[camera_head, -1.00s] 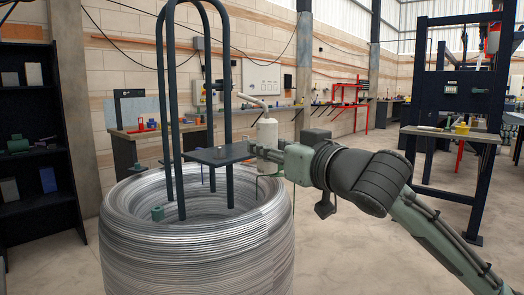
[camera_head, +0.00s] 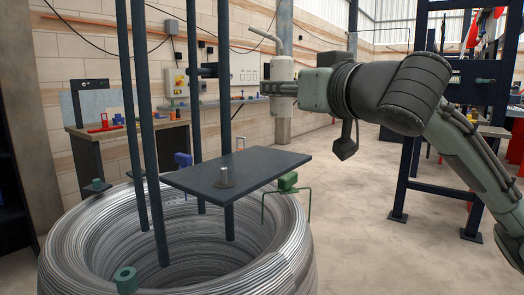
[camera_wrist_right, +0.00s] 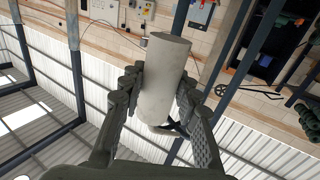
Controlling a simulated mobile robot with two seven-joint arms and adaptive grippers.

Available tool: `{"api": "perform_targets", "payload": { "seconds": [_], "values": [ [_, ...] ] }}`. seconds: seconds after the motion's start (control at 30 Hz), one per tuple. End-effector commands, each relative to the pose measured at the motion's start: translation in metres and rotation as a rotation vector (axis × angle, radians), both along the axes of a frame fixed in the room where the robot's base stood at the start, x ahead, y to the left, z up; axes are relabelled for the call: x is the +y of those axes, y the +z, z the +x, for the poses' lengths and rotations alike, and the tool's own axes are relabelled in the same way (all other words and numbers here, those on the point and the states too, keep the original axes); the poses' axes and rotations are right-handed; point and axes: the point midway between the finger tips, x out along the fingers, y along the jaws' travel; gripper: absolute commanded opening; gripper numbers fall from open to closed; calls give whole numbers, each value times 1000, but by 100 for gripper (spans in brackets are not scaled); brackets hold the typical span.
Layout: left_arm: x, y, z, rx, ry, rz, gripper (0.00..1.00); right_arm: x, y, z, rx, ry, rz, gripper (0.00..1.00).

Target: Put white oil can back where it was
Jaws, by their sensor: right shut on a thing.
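The white oil can (camera_head: 284,72) with its thin bent spout is held upright in the air in the head view, above and behind the dark plate (camera_head: 265,163). My right gripper (camera_head: 278,88) is shut on it, coming in from the right. The right wrist view shows the can's pale body (camera_wrist_right: 163,80) between the two fingers (camera_wrist_right: 156,92). My left gripper is not in view.
Dark upright bars (camera_head: 148,120) rise from inside the coil, left of the can. A green clamp-like piece (camera_head: 288,181) is at the plate's right edge. A workbench (camera_head: 145,130) stands at the back left, and a dark frame (camera_head: 411,170) at the right. Floor between is open.

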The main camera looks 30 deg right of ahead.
Motion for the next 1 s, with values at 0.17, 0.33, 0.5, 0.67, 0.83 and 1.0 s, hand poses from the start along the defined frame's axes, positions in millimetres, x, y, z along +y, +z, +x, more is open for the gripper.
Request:
{"api": "perform_targets", "payload": {
  "seconds": [0.17, 0.33, 0.5, 0.67, 0.83, 1.0],
  "values": [
    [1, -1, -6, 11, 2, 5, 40, -6, -9, 9, 3, -3, 1, 0],
    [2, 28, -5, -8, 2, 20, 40, -26, -34, 38, 8, -4, 2, 0],
    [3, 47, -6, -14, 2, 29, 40, -47, -53, 70, 4, -3, 1, 0],
    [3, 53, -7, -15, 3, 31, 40, -60, -65, 90, 0, -1, 1, 0],
    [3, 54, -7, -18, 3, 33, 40, -65, -76, 98, 0, 0, -2, 0],
    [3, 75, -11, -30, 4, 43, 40, -64, -104, 97, 2, 1, -2, 0]
  ]
}}
